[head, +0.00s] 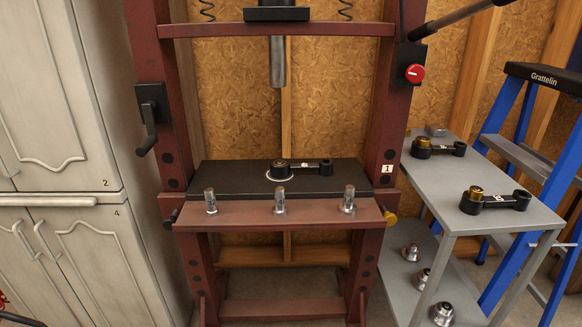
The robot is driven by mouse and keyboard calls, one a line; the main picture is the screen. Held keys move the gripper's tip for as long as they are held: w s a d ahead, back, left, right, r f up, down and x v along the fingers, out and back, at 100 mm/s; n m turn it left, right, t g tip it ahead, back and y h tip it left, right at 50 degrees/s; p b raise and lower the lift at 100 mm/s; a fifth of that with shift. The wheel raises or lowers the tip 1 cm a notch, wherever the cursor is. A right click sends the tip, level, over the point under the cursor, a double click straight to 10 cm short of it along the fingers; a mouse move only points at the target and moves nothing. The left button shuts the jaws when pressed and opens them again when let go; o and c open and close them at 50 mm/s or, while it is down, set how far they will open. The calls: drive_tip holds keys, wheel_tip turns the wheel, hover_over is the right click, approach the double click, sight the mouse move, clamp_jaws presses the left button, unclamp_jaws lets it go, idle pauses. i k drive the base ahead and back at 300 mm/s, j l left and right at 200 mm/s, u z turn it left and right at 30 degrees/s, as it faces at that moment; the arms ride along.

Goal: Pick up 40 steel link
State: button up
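Three dark links are in the head view, and I cannot read a 40 on any of them. One black link (303,168) lies flat on the black bed of the red press, its left ring end under the press ram. A second link (437,148) lies at the back of the grey side table, with a brass-coloured ring at its left end. Each has a small pale tag. My gripper is not in view.
The red press (280,212) carries several steel pins on its front ledge. Its ram (277,62) hangs over the bed. The grey table (470,172) has free top around the links and several metal parts on its lower shelf. A blue ladder (505,100) stands right, cabinets (60,90) left.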

sight(325, 167)
drive_tip(key=i+j, duration=0.3)
drive_tip(key=j, duration=0.15)
drive_tip(key=j+z, duration=0.1)
drive_tip(key=z, duration=0.25)
drive_tip(key=i+j+z, duration=0.1)
drive_tip(key=z, duration=0.25)
drive_tip(key=j+z, duration=0.15)
drive_tip(key=z, duration=0.2)
drive_tip(key=i+j+z, duration=0.1)
drive_tip(key=j+z, duration=0.2)
drive_tip(key=i+j+z, duration=0.1)
drive_tip(key=j+z, duration=0.2)
drive_tip(key=j, duration=0.1)
